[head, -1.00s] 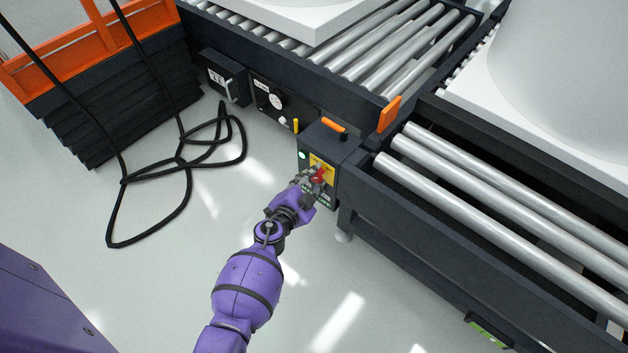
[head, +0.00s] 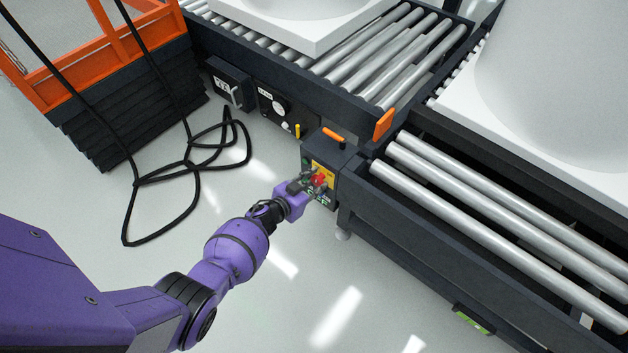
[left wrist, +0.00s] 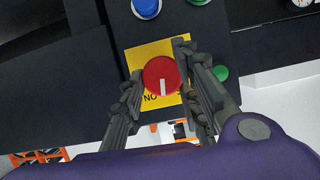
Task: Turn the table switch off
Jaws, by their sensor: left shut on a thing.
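The table switch is a round red knob (left wrist: 162,76) with a white line on a yellow plate (left wrist: 143,53). The line points toward the bottom of the left wrist view. In the head view the knob (head: 320,180) is on the front of a dark control box (head: 345,165) at the table corner. My left gripper (head: 311,183) is at the box, its fingers shut on the knob from both sides; it also shows in the left wrist view (left wrist: 160,64). A small green lamp (head: 305,161) on the box looks dark. My right gripper is not in view.
Roller tables (head: 440,265) with white loads flank the box at right and behind. An orange-handled lever (head: 334,135) sits on top of the box. A black cable (head: 187,165) lies looped on the floor by an orange-railed lift (head: 100,48). Floor in front is clear.

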